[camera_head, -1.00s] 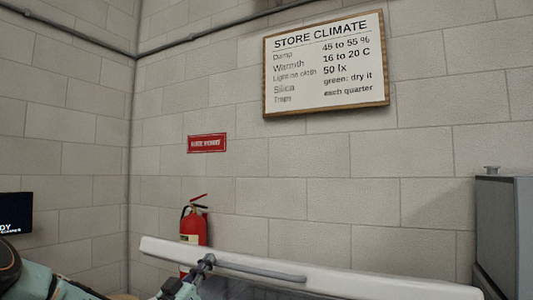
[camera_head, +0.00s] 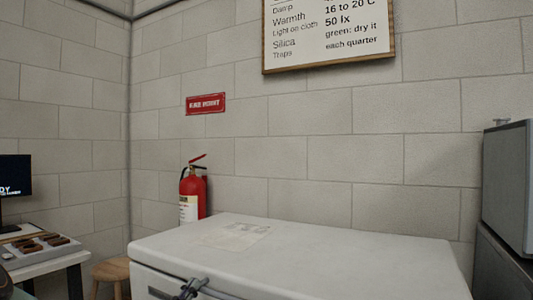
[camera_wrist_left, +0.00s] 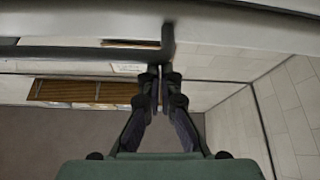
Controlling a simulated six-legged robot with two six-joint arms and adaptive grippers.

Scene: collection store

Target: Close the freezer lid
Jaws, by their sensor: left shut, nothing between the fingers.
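The white freezer lid (camera_head: 330,258) lies low and about level in the head view, its top face showing with a faded paper label on it. Whether its front edge rests fully on the body cannot be seen. My left gripper (camera_head: 192,288) is at the front edge of the lid, by the handle. In the left wrist view the shut, empty fingertips (camera_wrist_left: 160,74) are right at the bend of the dark handle bar (camera_wrist_left: 80,52), close to or touching it. My right gripper is not in view.
A red fire extinguisher (camera_head: 192,195) stands behind the lid's left end. A table with a tray (camera_head: 38,250) and a wooden stool (camera_head: 108,270) are at the left. A grey cabinet (camera_head: 508,190) stands at the right. A brick wall closes off the back.

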